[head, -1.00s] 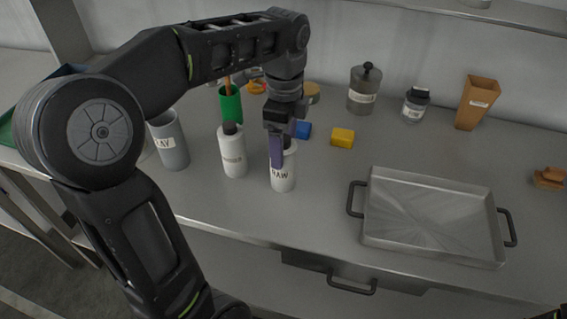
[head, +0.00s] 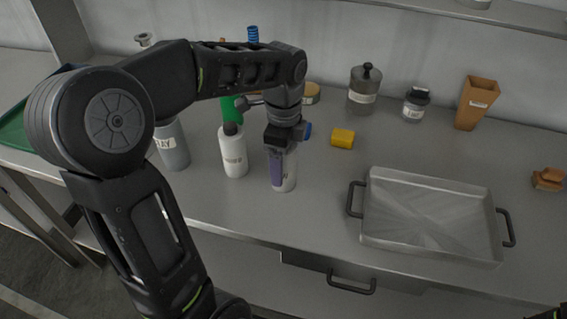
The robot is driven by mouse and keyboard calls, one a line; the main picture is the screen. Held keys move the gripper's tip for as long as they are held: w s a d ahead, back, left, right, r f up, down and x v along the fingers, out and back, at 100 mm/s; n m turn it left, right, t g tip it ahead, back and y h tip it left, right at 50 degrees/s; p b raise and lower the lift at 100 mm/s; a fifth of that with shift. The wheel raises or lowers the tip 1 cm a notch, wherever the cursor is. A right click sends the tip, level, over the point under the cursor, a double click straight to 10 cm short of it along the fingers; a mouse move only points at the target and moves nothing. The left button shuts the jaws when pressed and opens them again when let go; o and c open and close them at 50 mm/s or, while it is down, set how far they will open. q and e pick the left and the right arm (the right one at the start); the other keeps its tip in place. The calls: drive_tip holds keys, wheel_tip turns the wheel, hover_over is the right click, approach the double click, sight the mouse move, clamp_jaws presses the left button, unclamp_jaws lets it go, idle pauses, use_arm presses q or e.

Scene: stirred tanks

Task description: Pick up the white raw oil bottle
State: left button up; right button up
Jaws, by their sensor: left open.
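The white raw oil bottle (head: 289,182) stands upright on the steel bench. Its top and much of its front are hidden by my left gripper (head: 279,183), which has come down over it from above. The gripper is open, and a purple finger covers part of the label. I cannot tell whether the fingers touch the bottle. My right gripper does not show clearly; only a dark sliver is at the bottom right corner.
A similar white bottle (head: 233,155) with a dark cap stands close to the left. A grey labelled cylinder (head: 173,148) is farther left. A yellow block (head: 342,138) lies behind right. A steel tray (head: 430,218) with handles fills the right. The bench's front edge is near.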

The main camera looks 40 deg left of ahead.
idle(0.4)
use_arm(q)
clamp_jaws()
idle(0.7)
